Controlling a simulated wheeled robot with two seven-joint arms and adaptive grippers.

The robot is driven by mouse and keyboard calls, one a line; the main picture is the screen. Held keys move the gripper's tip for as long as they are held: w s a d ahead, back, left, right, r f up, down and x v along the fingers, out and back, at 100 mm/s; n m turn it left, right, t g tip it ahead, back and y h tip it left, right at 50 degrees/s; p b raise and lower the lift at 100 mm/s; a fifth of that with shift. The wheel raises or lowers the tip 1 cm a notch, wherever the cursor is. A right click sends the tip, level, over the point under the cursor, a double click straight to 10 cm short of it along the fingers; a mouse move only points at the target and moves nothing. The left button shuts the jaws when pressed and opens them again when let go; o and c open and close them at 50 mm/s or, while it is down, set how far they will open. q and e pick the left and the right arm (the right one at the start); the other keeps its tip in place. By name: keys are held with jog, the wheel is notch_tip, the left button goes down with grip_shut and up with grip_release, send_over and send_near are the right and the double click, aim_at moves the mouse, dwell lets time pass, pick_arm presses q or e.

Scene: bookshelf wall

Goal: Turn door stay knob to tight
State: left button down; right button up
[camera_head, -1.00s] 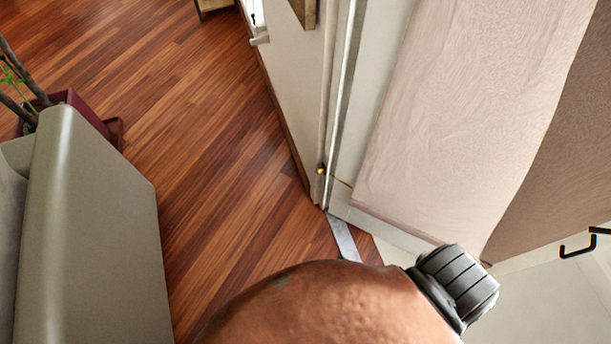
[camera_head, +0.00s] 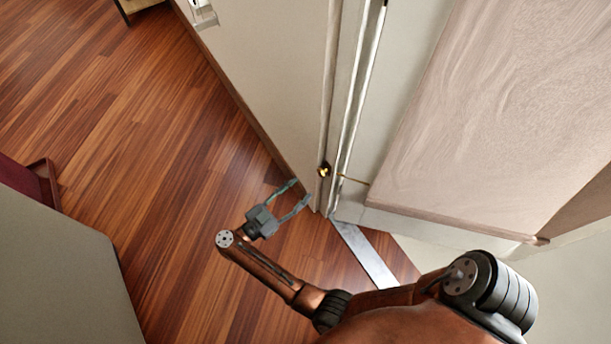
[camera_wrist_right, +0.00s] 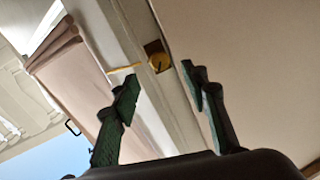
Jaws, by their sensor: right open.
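My left gripper is not in view.
A metal threshold strip (camera_head: 365,255) lies on the floor below the door. A grey-green piece of furniture (camera_head: 60,270) stands at lower left. The wooden floor (camera_head: 120,110) between is clear.

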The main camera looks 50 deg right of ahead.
aim_at(319, 174)
jog(key=d, duration=0.2)
jog(key=d+b, duration=0.1)
jog(key=d, duration=0.3)
jog(key=shift+s+d+f+b, duration=0.1)
jog(key=shift+s+d+b, duration=0.15)
jog(key=shift+d+b, duration=0.15)
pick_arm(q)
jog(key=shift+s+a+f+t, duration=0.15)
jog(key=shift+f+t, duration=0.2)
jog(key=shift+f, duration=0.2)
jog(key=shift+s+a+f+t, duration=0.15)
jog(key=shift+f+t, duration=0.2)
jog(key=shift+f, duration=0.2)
pick_arm(e)
jog(key=shift+d, duration=0.35)
jog(key=shift+c, duration=0.2)
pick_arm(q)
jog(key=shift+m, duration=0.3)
pick_arm(e)
grip_shut()
